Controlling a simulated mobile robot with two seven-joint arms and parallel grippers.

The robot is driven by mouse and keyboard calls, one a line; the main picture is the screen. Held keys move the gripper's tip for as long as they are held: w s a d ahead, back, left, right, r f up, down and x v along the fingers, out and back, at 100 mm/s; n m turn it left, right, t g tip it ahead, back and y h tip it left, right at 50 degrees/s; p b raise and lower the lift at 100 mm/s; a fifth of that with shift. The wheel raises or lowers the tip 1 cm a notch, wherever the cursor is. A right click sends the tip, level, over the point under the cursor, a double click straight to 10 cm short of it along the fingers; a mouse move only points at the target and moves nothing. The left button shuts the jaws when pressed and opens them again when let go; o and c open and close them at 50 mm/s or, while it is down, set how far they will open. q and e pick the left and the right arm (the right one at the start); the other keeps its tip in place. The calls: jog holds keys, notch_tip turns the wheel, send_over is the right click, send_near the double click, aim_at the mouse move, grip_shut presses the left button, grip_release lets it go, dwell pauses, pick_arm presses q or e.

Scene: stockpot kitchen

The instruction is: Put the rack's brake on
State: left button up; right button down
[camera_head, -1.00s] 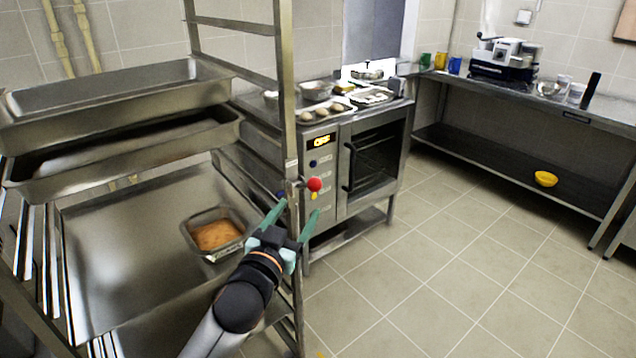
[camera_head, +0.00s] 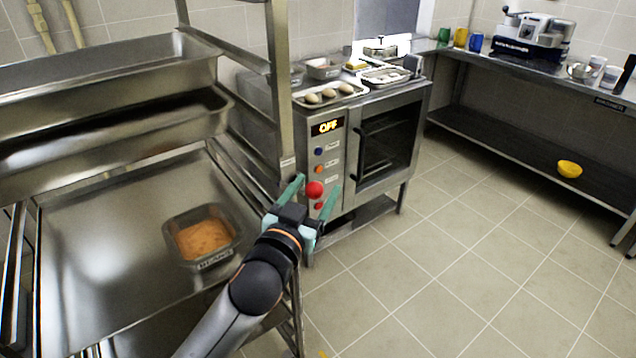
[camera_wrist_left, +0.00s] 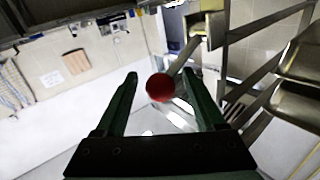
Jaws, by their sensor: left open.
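The rack (camera_head: 281,110) is a metal frame with trays at the left of the head view. A red ball knob (camera_head: 314,190), which looks like the brake's handle, shows by the rack's right front post. My left gripper (camera_head: 315,192) is open, with its two green fingers to either side of the knob in the picture. My right gripper is not in view.
The rack holds deep trays (camera_head: 110,85) and a pan of orange food (camera_head: 203,238) on a lower shelf. An oven (camera_head: 385,150) reading OFF stands behind the knob. A steel table (camera_head: 520,120) runs along the right. The floor between is clear.

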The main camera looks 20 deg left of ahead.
pick_arm(q)
jog(key=shift+c, duration=0.3)
jog(key=c, duration=1)
grip_shut()
jog(key=shift+f, duration=0.15)
